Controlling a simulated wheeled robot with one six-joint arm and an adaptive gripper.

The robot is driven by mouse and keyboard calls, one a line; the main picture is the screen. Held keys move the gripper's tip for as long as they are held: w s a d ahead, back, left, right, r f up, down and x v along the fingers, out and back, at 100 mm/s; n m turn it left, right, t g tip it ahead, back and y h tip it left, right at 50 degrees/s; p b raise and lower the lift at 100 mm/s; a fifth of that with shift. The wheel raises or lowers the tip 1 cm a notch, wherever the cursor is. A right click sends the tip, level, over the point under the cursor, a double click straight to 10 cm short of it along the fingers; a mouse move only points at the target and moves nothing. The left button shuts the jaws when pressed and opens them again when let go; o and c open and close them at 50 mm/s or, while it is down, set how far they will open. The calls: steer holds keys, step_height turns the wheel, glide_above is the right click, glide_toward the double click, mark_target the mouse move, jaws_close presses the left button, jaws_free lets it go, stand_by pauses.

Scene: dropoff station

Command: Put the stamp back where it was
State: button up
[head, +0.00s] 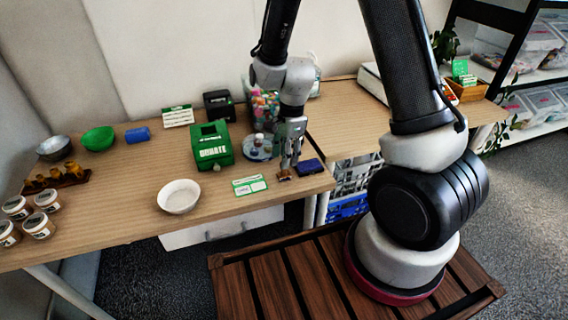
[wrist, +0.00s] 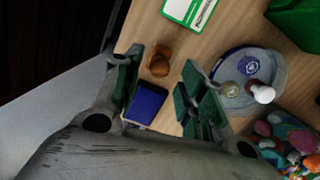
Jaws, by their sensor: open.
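A small brown wooden stamp (head: 284,176) stands on the table near its front edge, beside a dark blue ink pad (head: 310,167). In the wrist view the stamp (wrist: 159,62) is just past the fingertips, close to the left one, and the ink pad (wrist: 146,103) shows between the fingers. My gripper (head: 289,160) is pointing down, open and empty, just above and behind the stamp; it also shows in the wrist view (wrist: 168,78). I cannot tell whether a finger touches the stamp. A round grey-blue dish (wrist: 282,66) with small knobbed items lies right of the fingers.
A green donation box (head: 212,146) stands left of my gripper. A green-and-white card (head: 250,185) and a white bowl (head: 179,197) lie left of the stamp. A jar of colourful pieces (head: 264,108) stands close behind my gripper.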

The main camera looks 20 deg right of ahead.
step_height(320, 180, up, 8)
steer(key=d, duration=0.1)
step_height(320, 180, up, 14)
steer(key=n+t, duration=0.2)
steer(key=n, duration=0.6)
glide_above(288, 172)
steer(key=s+d, duration=0.7)
steer(key=s+d+r+n+t, duration=0.1)
steer(key=s+d+r+n, duration=0.2)
steer(key=s, duration=0.3)
steer(key=s+d+r+n+t+h, duration=0.1)
steer(key=s+d+r+n, duration=0.2)
steer(key=s+r+n, duration=0.1)
steer(key=shift+s+d+n, duration=0.2)
steer(key=shift+s+n, duration=0.3)
steer(key=shift+s, duration=0.7)
